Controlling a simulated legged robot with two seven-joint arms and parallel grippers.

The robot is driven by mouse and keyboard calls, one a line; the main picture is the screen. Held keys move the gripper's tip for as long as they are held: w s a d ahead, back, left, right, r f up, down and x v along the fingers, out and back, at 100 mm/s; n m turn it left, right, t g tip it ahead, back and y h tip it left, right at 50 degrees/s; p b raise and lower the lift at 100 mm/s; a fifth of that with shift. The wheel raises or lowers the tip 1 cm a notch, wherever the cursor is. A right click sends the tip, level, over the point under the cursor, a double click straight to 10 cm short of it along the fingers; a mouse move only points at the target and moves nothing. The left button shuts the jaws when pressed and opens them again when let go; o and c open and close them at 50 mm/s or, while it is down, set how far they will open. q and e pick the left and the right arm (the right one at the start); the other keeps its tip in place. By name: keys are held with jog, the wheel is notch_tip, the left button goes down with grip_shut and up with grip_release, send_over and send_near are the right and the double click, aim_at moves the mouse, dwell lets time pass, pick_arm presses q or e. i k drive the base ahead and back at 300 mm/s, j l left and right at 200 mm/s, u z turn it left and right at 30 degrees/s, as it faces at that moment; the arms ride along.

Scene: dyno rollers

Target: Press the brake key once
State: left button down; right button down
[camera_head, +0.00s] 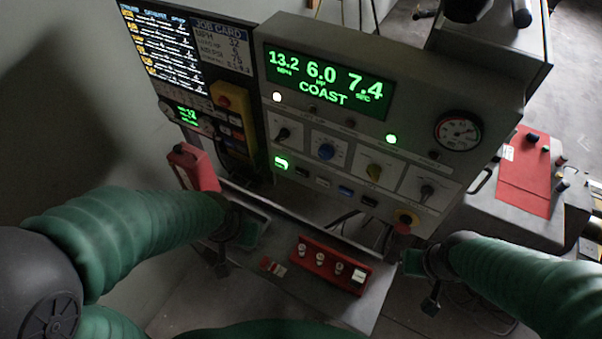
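The grey console (400,75) faces me, its green display (325,78) reading 13.2, 6.0, 7.4 and COAST. Below the knobs is a row of small keys: a green-lit one (282,162), dark and grey ones, and a blue one (345,191). Their labels are too small to read, so I cannot tell which is the brake key. My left gripper (235,245) is below the console's left side, by the shelf. My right gripper (422,280) is below its lower right corner. Both appear apart from the keys; their finger gaps are unclear.
A red box with several white knobs (330,265) sits on the shelf between my grippers. A red-and-yellow button (408,218) is at the console's lower right. A job-card screen (165,50) and a handheld pendant (232,115) are at left. A red mat (525,175) lies at right.

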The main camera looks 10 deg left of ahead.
aim_at(304, 173)
jog(key=l+u, duration=0.4)
jog(key=l, duration=0.55)
jog(key=k+l+u, duration=0.1)
jog(key=l+u, duration=0.3)
jog(key=l, duration=0.55)
